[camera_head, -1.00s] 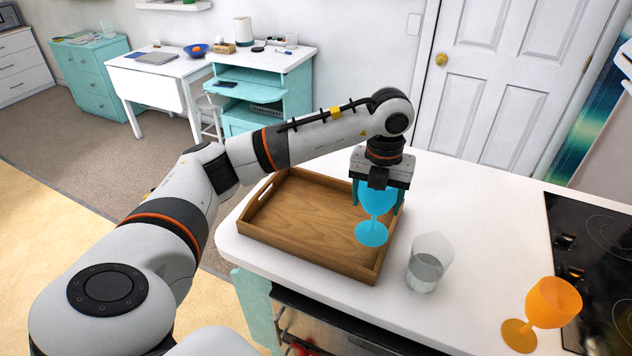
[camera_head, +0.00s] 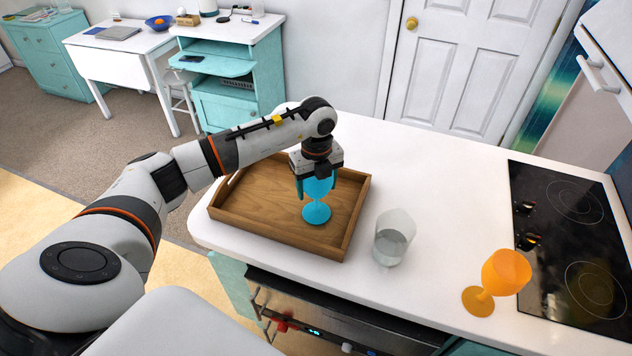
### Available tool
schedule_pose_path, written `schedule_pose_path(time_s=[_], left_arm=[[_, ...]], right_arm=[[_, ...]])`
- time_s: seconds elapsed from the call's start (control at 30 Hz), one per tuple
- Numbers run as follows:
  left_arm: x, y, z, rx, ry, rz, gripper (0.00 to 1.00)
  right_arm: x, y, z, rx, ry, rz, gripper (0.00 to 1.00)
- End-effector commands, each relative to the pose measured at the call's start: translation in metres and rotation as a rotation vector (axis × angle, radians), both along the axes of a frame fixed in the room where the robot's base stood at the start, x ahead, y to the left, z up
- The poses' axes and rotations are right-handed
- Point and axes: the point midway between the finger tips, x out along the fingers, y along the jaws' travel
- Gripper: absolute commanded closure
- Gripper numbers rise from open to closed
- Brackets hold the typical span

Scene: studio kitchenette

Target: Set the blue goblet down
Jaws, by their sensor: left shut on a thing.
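The blue goblet (camera_head: 317,211) is upright over the right part of the wooden tray (camera_head: 231,221), with its bowl up and its round foot down. My left gripper (camera_head: 318,188) points down from above and is shut on the goblet's bowl, with a finger on either side. The gripper hides the goblet's rim. The foot appears at or just above the tray floor; I cannot tell whether it touches. My right gripper is not in view.
A clear glass (camera_head: 391,240) stands right of the tray on the white counter (camera_head: 440,200). An orange goblet (camera_head: 497,279) stands further right, near the black cooktop (camera_head: 572,230). The counter behind the glass is clear.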

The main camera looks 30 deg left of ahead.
Motion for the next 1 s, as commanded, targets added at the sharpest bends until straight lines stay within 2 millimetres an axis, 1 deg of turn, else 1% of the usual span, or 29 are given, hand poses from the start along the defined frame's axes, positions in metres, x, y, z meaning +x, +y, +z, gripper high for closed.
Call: schedule_pose_path(time_s=[0.03, 0.1, 0.33, 0.47, 0.5, 0.6, 0.83, 0.93, 1.0], left_arm=[[0.0, 0.0, -0.003, 0.0, 0.001, 0.0, 0.55], [0.0, 0.0, -0.008, -0.001, 0.001, -0.001, 0.55], [0.0, 0.0, -0.009, -0.001, -0.001, -0.002, 0.55], [0.0, 0.0, -0.014, -0.001, -0.001, -0.002, 0.55], [0.0, 0.0, -0.012, -0.001, -0.001, -0.002, 0.25], [0.0, 0.0, -0.012, -0.001, -0.001, -0.002, 0.1], [0.0, 0.0, -0.012, -0.001, -0.001, -0.002, 0.1], [0.0, 0.0, -0.008, -0.001, -0.001, -0.002, 0.1], [0.001, 0.0, -0.004, 0.0, -0.004, -0.002, 0.1]], right_arm=[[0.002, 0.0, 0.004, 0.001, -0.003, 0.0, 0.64], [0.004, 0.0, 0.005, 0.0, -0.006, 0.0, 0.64], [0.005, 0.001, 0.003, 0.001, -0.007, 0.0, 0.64], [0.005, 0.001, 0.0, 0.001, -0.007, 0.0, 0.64], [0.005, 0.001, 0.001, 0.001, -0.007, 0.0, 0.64], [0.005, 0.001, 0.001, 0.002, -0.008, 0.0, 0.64], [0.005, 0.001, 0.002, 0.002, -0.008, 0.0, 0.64], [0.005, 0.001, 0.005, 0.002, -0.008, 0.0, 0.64], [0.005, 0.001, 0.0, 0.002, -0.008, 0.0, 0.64]])
